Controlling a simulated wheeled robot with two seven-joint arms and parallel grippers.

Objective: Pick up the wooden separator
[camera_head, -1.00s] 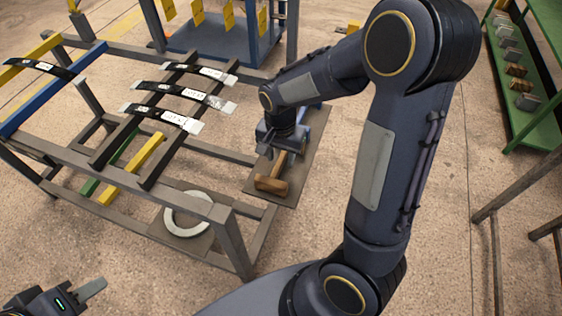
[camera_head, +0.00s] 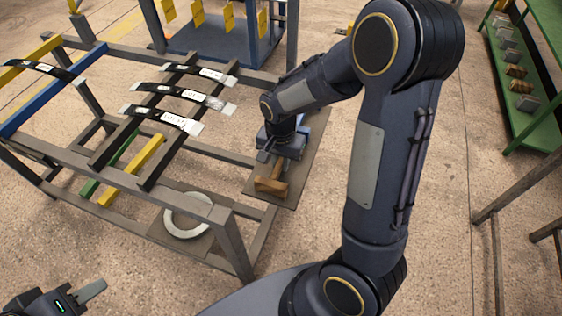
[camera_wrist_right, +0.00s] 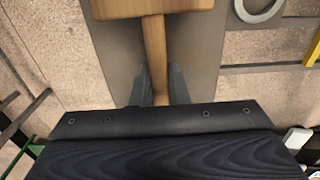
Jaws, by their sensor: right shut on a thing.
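The wooden separator (camera_head: 271,185) is a T-shaped wooden piece, like a mallet, over the grey plate (camera_head: 301,184) at the right end of the rack. In the right wrist view its thick block (camera_wrist_right: 150,8) is at the top and its handle (camera_wrist_right: 155,55) runs down between my fingers. My right gripper (camera_head: 279,160) is shut on the handle; the fingers (camera_wrist_right: 157,92) show on both sides of it. I cannot tell whether the separator touches the plate. My left gripper (camera_head: 90,291) is at the bottom left, away from the separator; only part of it shows.
The metal rack (camera_head: 215,212) carries several black leaf springs (camera_head: 165,118) with white labels. A white ring (camera_head: 187,214) lies on its lower plate. A blue frame with yellow tags (camera_head: 215,40) stands behind. A green shelf (camera_head: 540,120) stands at the right. Floor between is clear.

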